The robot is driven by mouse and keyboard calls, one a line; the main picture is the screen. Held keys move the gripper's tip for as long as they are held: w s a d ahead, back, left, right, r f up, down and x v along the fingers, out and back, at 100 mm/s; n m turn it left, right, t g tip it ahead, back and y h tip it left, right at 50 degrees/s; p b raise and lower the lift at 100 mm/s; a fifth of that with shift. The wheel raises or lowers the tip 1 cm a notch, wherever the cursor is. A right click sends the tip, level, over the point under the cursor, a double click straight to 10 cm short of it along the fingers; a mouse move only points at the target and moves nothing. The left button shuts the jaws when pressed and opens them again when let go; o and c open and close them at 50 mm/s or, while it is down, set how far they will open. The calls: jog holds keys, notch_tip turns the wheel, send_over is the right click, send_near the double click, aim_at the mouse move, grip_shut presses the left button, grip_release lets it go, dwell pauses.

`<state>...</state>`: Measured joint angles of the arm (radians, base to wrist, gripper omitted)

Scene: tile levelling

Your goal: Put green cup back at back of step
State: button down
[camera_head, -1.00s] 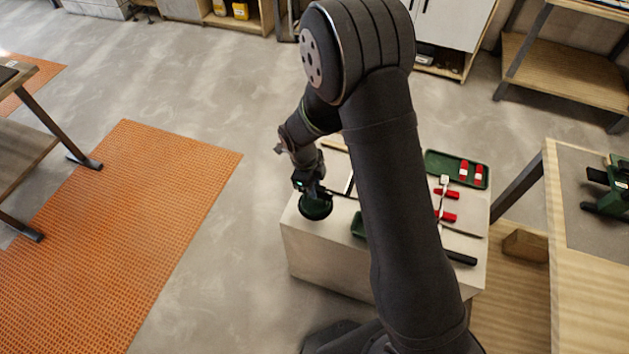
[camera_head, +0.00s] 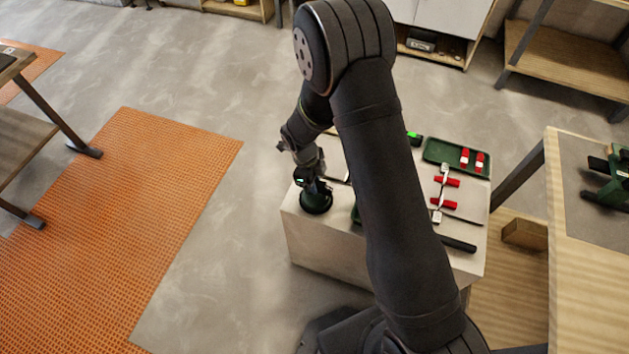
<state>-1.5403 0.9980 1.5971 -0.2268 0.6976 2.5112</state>
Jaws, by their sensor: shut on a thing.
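The dark green cup (camera_head: 316,203) is at the left end of the pale step (camera_head: 330,241), near its left edge. My gripper (camera_head: 316,188) is above the cup and shut on it. The cup looks upright and at or very close to the step's top; I cannot tell whether it touches. My forearm hides the middle of the step.
A green tray (camera_head: 440,152) with red pieces is at the back right of the step. Red clips (camera_head: 447,181) and a light-coloured tool (camera_head: 440,195) lie in front of it. A black bar (camera_head: 458,244) lies near the front edge. A wooden bench (camera_head: 570,260) stands right.

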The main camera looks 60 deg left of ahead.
jog(key=shift+f, duration=1.5)
jog(key=c, duration=0.9)
grip_release()
jog(key=shift+r, duration=4.05)
jog(key=shift+f, duration=0.1)
notch_tip(320, 180, down, 8)
jog(key=shift+r, duration=0.1)
